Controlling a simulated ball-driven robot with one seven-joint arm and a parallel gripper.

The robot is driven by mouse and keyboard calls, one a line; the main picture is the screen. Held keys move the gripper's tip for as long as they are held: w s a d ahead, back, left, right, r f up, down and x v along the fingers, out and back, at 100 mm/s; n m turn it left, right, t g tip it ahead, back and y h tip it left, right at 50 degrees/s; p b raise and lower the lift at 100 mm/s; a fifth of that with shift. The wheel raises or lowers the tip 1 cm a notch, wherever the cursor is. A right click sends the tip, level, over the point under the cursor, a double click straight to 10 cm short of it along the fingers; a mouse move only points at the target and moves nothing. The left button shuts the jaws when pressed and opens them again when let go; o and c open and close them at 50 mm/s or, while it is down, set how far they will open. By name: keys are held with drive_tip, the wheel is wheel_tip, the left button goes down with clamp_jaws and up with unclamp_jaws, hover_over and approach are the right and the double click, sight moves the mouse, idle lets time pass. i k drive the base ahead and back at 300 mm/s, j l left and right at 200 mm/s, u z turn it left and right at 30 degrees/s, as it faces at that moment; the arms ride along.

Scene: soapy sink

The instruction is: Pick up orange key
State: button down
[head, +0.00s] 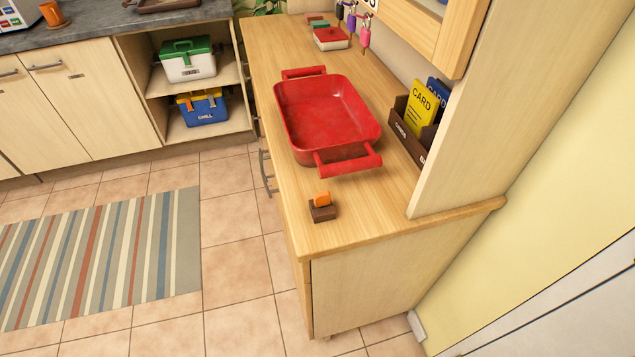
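A small orange piece (322,199) stands upright on a small dark brown block (322,211) near the front end of the wooden counter. It may be the orange key, but it is too small for me to tell its shape. Several key-like tags in purple, black and pink (364,37) hang on the wall at the back of the counter; I see no clearly orange one among them. My gripper is not in view.
A red baking dish (325,116) stands on the wooden counter (262,60) behind the block. A brown card box (411,140) stands by the tall cabinet side (500,110). The tiled floor (236,240) left of the counter is free, with a striped rug (105,255).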

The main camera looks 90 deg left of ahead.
sight(323, 198)
drive_tip(key=u, duration=1.75)
